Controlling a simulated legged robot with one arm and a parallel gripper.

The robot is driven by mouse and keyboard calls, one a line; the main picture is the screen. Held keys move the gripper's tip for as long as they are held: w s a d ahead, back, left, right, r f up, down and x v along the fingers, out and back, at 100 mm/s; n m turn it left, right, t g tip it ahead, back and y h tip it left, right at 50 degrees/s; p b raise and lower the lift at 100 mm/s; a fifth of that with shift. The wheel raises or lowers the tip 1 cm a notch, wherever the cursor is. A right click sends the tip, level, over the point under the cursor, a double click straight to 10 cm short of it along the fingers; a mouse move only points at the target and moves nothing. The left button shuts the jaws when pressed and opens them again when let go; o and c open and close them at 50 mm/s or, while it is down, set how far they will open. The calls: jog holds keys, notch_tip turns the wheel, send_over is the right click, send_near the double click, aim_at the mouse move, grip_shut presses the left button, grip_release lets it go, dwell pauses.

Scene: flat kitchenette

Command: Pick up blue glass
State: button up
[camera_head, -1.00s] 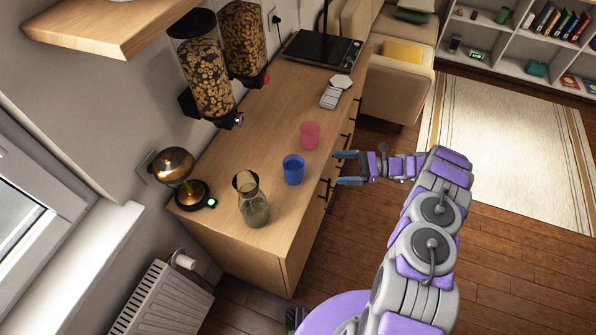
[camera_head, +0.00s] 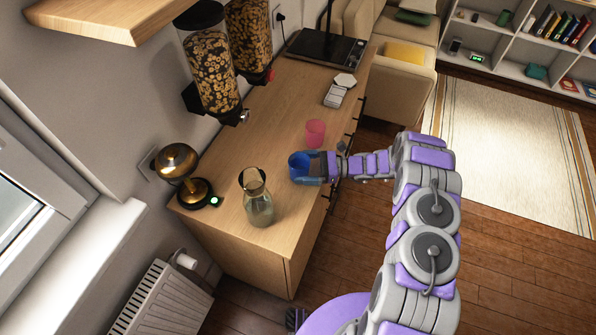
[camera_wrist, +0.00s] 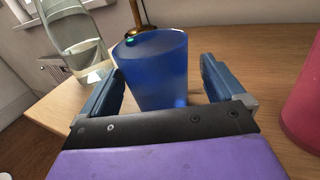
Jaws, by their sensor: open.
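The blue glass (camera_head: 297,163) stands upright on the wooden counter, partly hidden by my gripper in the head view. In the wrist view the blue glass (camera_wrist: 155,68) is between the two fingers, with a visible gap on the right side. My gripper (camera_head: 311,168) is open and level with the glass, one finger on each side of it. It also shows in the wrist view (camera_wrist: 160,85). Whether the left finger touches the glass, I cannot tell.
A pink glass (camera_head: 315,133) stands close behind the gripper; it fills the right edge of the wrist view (camera_wrist: 303,105). A glass carafe (camera_head: 259,205) and a brass lamp (camera_head: 178,162) stand to the left on the counter (camera_head: 255,150). Cereal dispensers (camera_head: 212,70) line the wall.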

aim_at(293, 161)
jog(key=shift+s+a+b, duration=0.2)
jog(key=shift+a+b, duration=0.15)
jog(key=shift+a, duration=1.2)
jog(key=shift+r, duration=0.1)
jog(key=shift+d, duration=0.1)
jog(key=shift+c, duration=0.3)
jog(key=shift+a, duration=0.3)
jog(key=c, duration=0.6)
jog(key=shift+d, duration=0.15)
jog(key=c, duration=0.7)
jog(key=shift+o, duration=0.2)
jog(key=shift+r, duration=0.15)
jog(key=shift+r+p, duration=0.6)
jog(key=shift+r, duration=1.1)
jog(key=s+d+r+p, duration=0.1)
jog(key=s+d+p, duration=0.1)
jog(key=s+d, duration=0.8)
jog(key=shift+s+d+r, duration=0.15)
jog(key=shift+s+d, duration=0.1)
jog(key=shift+d, duration=0.65)
